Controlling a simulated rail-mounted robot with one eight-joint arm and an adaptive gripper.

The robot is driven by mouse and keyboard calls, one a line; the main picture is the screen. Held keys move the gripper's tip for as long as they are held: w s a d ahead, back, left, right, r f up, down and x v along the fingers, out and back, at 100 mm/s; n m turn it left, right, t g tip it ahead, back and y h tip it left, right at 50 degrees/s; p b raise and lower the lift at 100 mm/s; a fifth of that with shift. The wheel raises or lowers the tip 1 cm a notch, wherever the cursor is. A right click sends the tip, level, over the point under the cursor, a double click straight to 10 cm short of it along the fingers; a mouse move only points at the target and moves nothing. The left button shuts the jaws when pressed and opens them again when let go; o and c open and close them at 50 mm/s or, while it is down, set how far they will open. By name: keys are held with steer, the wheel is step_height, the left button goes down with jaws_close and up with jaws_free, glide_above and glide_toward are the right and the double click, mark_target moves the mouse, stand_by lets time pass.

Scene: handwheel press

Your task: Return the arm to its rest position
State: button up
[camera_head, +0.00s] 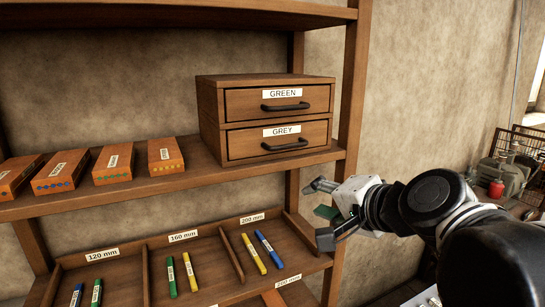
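My gripper (318,214) is at the right of the shelf unit, in front of its right post, pointing left. Its two fingers are spread wide apart. A small dark green piece (326,212) shows between the fingers. I cannot tell whether it lies behind them or touches them. My black arm reaches in from the lower right corner.
A wooden shelf unit (354,80) holds a drawer box (207,110) labelled GREEN and GREY, both drawers shut. Several small orange-brown boxes (166,155) stand left of it. The lower tray (190,237) holds coloured sticks in labelled compartments. A wire basket (525,140) and a green canister (513,177) stand at far right.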

steer(key=s+d+f+n+g+h+b, duration=0.1)
steer(key=s+d+f+n+h, duration=0.1)
steer(key=f, duration=0.4)
steer(key=s+d+f+n+g+h+b, duration=0.1)
steer(key=s+d+f+n+g, duration=0.1)
steer(key=s+f, duration=0.4)
steer(key=s+d+f+n+g+h+b, duration=0.1)
steer(key=s+d+f+n, duration=0.3)
steer(key=f, duration=0.4)
steer(key=shift+d+f+n+g+h, duration=0.3)
steer(key=shift+d+g+h, duration=0.3)
steer(key=shift+d+h, duration=0.2)
steer(key=shift+r, duration=0.1)
